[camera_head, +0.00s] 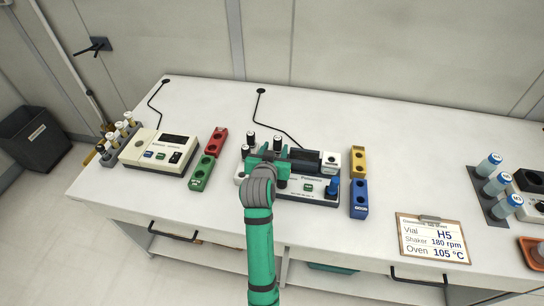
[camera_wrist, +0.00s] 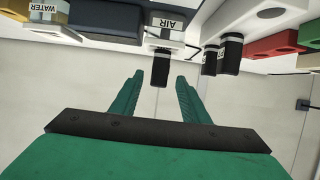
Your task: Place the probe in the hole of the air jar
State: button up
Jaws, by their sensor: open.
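My gripper (camera_head: 267,158) is over the left part of the bench instrument (camera_head: 312,190) in the head view. In the wrist view my gripper (camera_wrist: 160,77) is open, with its two green fingers spread. A black cylinder (camera_wrist: 161,66), which may be the probe's handle, shows between the fingertips, with gaps on both sides. It lines up with a white block labelled AIR (camera_wrist: 169,24); whether it sits in that jar's hole or only in front of it I cannot tell. A block labelled WATER (camera_wrist: 49,12) is to the left. My gripper hides part of the instrument in the head view.
Other black cylinders (camera_wrist: 229,52) stand close beside the fingers. Red (camera_head: 216,142) and green (camera_head: 202,173) blocks lie left of the instrument, yellow (camera_head: 358,161) and blue (camera_head: 358,198) blocks right. A clipboard (camera_head: 434,240) lies farther right. The back of the bench is mostly clear.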

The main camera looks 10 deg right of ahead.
jog(key=v, duration=0.6)
jog(key=shift+s+r, duration=0.2)
jog(key=shift+s, duration=0.1)
jog(key=shift+a, duration=0.1)
